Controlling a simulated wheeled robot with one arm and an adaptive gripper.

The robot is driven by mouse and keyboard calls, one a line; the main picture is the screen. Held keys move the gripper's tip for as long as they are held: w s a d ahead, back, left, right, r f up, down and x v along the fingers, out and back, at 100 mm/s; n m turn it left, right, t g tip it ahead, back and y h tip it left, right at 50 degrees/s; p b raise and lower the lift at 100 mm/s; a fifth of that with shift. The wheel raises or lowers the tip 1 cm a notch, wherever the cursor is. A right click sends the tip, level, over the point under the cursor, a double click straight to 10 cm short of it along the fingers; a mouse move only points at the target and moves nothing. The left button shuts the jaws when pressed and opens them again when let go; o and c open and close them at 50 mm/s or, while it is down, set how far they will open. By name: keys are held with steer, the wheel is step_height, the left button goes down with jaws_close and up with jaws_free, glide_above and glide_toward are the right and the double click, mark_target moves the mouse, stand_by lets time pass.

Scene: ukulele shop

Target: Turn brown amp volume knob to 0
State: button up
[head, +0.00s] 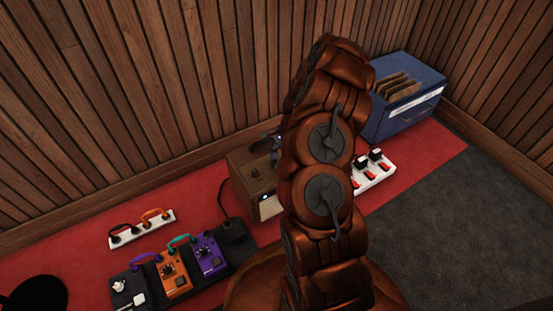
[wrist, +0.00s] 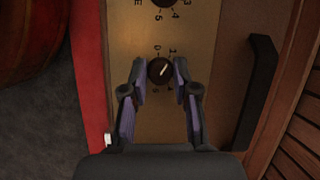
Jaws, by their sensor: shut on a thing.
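The brown amp (head: 240,168) stands on the red floor strip by the wall, partly hidden behind my arm. In the wrist view its tan panel (wrist: 130,30) has a round black knob (wrist: 160,71) with a pale pointer line tilted to the upper right, towards the 1 mark. A 0 mark sits just above the knob, left of the 1. My gripper (wrist: 160,78) is shut on this knob, one finger on each side. A second knob (wrist: 162,2) is cut off at the top edge, with part of its label.
A black handle (wrist: 257,90) runs beside the panel. A pedalboard with orange (head: 173,273) and purple (head: 207,257) pedals lies left of the amp. White power strips (head: 140,229) lie on the red floor. A blue box (head: 405,110) of brown dividers stands right. Grey carpet is clear.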

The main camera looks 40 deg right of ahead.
steer(key=shift+r+n+p, duration=0.1)
steer(key=shift+n+p, duration=0.2)
steer(key=shift+p, duration=0.25)
jaws_close()
steer(key=shift+r+n+g+p, duration=0.15)
steer(key=shift+n+g+p, duration=0.25)
steer(key=shift+n+p, duration=0.3)
steer(key=n+p, duration=0.2)
steer(key=shift+g+p, duration=0.3)
steer(key=shift+g, duration=0.1)
steer(key=shift+w+a+f+n+g+h+p, duration=0.1)
steer(key=shift+n+g+h+p, duration=0.15)
steer(key=shift+n+p, duration=0.6)
steer(key=shift+f+n+g+h+p, duration=0.15)
steer(key=shift+n+g+p, duration=0.3)
steer(key=shift+n, duration=0.6)
steer(key=o, duration=1)
jaws_free()
